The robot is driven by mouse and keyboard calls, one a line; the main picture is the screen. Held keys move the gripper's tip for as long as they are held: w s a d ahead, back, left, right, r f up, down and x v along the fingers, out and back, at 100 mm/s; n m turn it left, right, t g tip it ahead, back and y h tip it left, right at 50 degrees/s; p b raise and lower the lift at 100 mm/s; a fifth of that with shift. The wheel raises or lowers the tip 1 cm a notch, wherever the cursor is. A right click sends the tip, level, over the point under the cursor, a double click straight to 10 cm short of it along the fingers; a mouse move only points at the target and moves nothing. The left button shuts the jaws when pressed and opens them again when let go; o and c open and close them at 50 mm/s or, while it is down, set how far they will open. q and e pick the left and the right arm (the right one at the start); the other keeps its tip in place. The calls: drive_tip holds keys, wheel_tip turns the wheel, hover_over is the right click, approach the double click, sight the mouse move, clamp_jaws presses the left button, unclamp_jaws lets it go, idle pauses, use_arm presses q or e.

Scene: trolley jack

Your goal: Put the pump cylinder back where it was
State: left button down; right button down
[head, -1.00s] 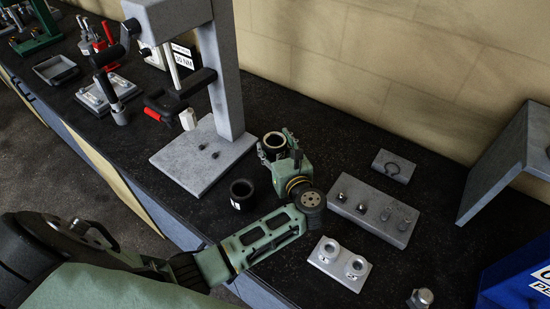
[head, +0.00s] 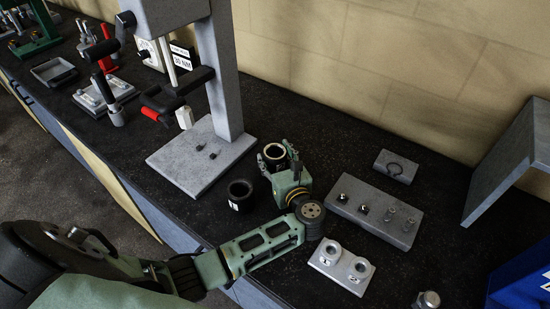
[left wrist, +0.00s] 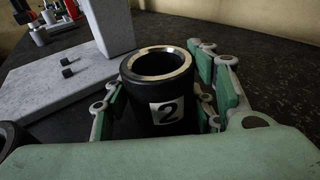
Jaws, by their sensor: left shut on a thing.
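My left gripper (head: 275,165) is shut on a black pump cylinder (head: 273,151) with a bright metal rim and an open top. In the left wrist view the same cylinder (left wrist: 157,90) stands upright between the green finger links and carries a white label "2". Its lower end is hidden behind the gripper, so I cannot tell whether it touches the bench. A second black cylinder (head: 240,196) with a white label stands on the bench just left of my gripper. My right gripper is not in view.
The grey press base (head: 178,170) with its upright column is left of my gripper. The wall is behind.

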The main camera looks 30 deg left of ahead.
use_arm(q)
drive_tip(key=shift+f+b, duration=0.15)
drive_tip(key=shift+b, duration=0.2)
drive_tip(key=c, duration=0.9)
unclamp_jaws()
drive_tip(key=shift+s+f, duration=0.1)
drive_tip(key=shift+c, duration=0.2)
drive_tip(key=shift+o, duration=1)
